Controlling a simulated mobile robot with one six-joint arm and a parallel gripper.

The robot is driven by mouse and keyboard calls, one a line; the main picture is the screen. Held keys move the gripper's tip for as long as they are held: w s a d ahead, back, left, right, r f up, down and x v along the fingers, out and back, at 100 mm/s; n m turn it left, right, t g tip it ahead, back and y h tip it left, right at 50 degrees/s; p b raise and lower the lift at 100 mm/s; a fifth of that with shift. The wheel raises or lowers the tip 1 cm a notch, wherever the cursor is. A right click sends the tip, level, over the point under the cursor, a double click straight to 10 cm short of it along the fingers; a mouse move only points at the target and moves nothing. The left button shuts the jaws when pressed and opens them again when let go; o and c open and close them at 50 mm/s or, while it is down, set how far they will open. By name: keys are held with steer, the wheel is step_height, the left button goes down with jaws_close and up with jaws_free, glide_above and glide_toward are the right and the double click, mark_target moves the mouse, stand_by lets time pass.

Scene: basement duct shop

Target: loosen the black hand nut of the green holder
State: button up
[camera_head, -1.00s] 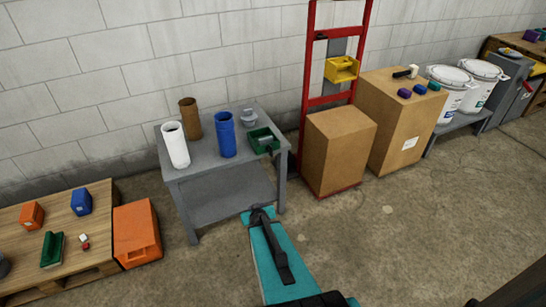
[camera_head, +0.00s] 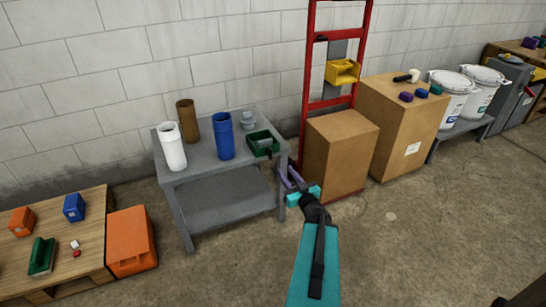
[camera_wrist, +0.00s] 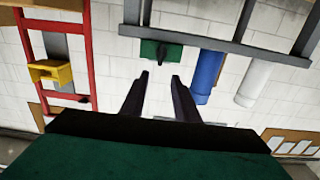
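The green holder (camera_head: 257,148) sits at the right end of the grey table's top. In the wrist view, which is upside down, the green holder (camera_wrist: 148,48) is straight ahead beyond my fingertips. A dark part (camera_wrist: 168,53), which looks like the black hand nut, shows against it, but its shape is too small to tell. My gripper (camera_head: 288,170) is just beyond the table's right edge, near the holder and apart from it. Its two fingers (camera_wrist: 160,77) are spread with nothing between them.
On the grey table (camera_head: 195,162) stand a blue cylinder (camera_head: 223,137), a white cylinder (camera_head: 172,147), a brown tube (camera_head: 188,121) and a small grey item (camera_head: 248,121). A red hand truck (camera_head: 308,80) with a cardboard box (camera_head: 337,155) stands close right of my gripper.

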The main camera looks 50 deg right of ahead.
steer(key=shift+w+f+b, duration=0.1)
steer(key=shift+w+b, duration=0.1)
steer(key=shift+b, duration=0.15)
steer(key=b, duration=0.9)
glide_toward(270, 153)
steer(key=shift+s+d+f, duration=0.1)
steer(key=shift+d, duration=0.2)
steer(key=shift+d+b, duration=0.1)
steer(key=shift+b, duration=0.4)
steer(key=b+x, duration=0.1)
steer(key=x, duration=0.7)
steer(key=shift+w+b, duration=0.3)
steer(key=shift+w, duration=0.05)
jaws_close()
steer(key=shift+s+d, duration=0.1)
